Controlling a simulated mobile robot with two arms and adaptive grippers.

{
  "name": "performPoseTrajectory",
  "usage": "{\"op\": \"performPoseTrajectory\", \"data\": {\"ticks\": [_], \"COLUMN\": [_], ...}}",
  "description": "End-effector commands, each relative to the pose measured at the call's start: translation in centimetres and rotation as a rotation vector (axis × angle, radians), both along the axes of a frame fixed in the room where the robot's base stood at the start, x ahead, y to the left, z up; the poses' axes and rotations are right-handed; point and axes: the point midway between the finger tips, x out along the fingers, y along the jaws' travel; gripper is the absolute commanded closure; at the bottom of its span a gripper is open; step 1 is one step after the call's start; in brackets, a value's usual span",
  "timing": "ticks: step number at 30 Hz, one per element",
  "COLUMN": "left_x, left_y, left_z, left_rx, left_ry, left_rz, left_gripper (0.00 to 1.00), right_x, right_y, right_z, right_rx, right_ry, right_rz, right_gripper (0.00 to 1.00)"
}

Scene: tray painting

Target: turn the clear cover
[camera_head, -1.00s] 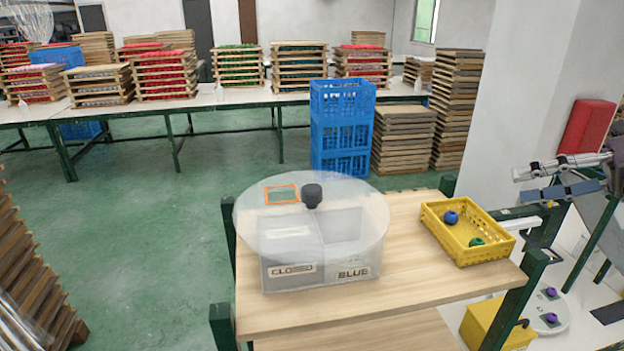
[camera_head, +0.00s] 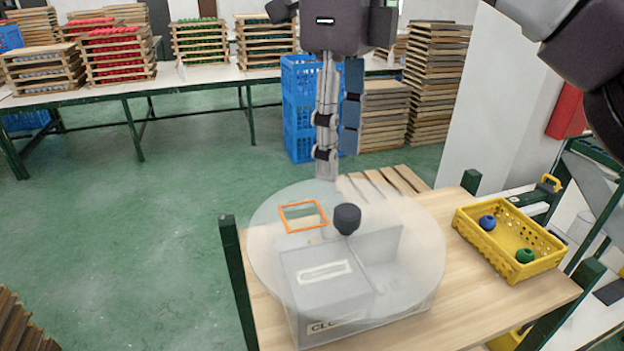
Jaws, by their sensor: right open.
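The clear cover (camera_head: 270,265) is a round see-through disc with a dark knob (camera_head: 347,218) in its middle. An orange-edged square opening (camera_head: 303,202) lies at its far left part. It lies over a grey divided box (camera_head: 315,310), whose front label is partly cut off and begins "CL". My right gripper (camera_head: 338,152) hangs pointing down above the far side of the cover, behind and above the knob. Its two fingers are apart and hold nothing. My left gripper is out of view.
The box stands on a wooden table (camera_head: 450,290) with green posts. A yellow basket (camera_head: 470,240) holding a blue ball (camera_head: 487,222) and a green ball (camera_head: 525,255) stands at the right. Blue crates (camera_head: 298,115) and tray stacks (camera_head: 435,85) stand behind.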

Motion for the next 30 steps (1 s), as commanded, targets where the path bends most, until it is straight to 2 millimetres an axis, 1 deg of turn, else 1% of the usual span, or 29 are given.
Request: {"op": "performPoseTrajectory", "data": {"ticks": [2,4,7,9,11,13,15,17,21,24,29,30], "left_x": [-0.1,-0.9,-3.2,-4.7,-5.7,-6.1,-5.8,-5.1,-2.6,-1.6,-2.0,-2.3], "left_y": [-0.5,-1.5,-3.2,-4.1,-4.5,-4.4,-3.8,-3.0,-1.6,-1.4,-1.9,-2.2], "left_z": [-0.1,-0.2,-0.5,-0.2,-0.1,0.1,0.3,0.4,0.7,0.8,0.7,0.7], "left_rx": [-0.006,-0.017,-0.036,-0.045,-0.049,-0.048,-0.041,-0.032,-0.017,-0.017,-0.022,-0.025], "left_ry": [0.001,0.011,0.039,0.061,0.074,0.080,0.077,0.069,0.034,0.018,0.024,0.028], "left_rz": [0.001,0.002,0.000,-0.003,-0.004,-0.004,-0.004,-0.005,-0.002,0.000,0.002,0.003], "left_gripper": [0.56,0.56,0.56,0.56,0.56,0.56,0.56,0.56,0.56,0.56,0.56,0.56], "right_x": [-0.1,-0.1,-0.1,-0.1,-0.1,-0.2,-0.1,-0.1,-0.2,-0.2,-0.2,-0.2], "right_y": [0.1,0.1,0.0,0.0,0.0,0.0,0.0,0.0,0.0,0.0,0.0,0.0], "right_z": [-0.4,-1.2,-2.7,-3.5,-4.4,-5.3,-6.2,-6.7,-7.6,-7.7,-7.8,-7.7], "right_rx": [-0.001,-0.001,0.000,0.000,-0.001,-0.001,0.000,0.000,0.001,0.001,0.001,0.001], "right_ry": [0.000,0.004,0.005,0.002,0.004,0.004,0.002,0.001,0.001,0.001,0.001,0.001], "right_rz": [0.004,0.005,0.005,0.004,0.004,0.004,0.003,0.003,0.002,0.002,0.002,0.002], "right_gripper": [0.56,0.56,0.56,0.56,0.56,0.56,0.56,0.56,0.56,0.56,0.56,0.59]}}
